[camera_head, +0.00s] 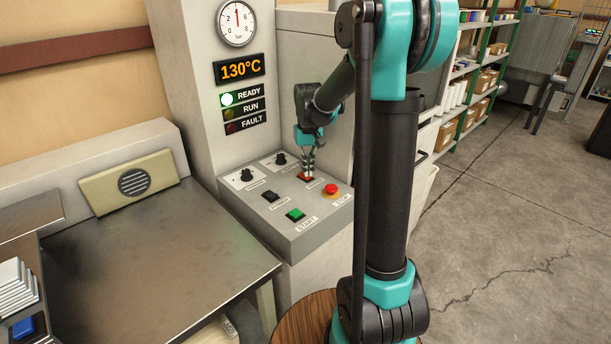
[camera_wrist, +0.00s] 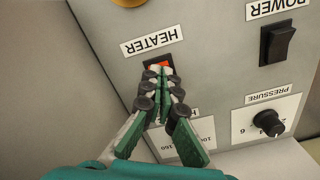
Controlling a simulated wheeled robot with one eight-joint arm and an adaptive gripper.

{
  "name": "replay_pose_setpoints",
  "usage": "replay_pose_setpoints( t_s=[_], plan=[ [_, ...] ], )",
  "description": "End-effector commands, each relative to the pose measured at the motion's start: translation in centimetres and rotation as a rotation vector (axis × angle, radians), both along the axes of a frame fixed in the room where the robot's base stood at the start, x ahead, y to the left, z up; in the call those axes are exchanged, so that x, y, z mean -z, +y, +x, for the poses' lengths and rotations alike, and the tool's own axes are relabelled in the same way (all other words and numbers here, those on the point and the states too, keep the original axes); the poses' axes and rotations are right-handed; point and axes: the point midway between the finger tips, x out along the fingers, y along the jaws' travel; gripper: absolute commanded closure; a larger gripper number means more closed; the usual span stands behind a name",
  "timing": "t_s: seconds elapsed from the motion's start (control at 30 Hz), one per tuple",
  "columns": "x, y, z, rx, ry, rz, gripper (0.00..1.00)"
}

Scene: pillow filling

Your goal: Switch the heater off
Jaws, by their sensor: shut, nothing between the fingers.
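My gripper (camera_head: 308,170) is shut and empty, pointing down over the switch. In the wrist view its closed fingertips (camera_wrist: 160,76) overlap the rocker. I cannot tell whether they touch it, nor which way the rocker is tilted.
A red emergency button (camera_head: 331,189), a green START button (camera_head: 295,214) and a black POWER switch (camera_head: 270,196) stand close by. Two black knobs (camera_head: 246,175) are behind. The display (camera_head: 239,69) reads 130°C, with the READY lamp (camera_head: 227,99) lit.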

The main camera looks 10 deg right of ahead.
Motion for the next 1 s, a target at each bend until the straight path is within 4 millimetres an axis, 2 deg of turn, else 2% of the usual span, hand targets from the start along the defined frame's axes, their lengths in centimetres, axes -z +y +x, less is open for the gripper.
replay_pose_setpoints(
  t_s=[0.43, 1.0],
  plan=[
    [0.1, 0.0, 0.0, 0.0, 0.0, 0.0, 1.0],
    [-4.0, 0.0, 0.0, 0.0, 0.0, 0.0, 1.0]
  ],
)
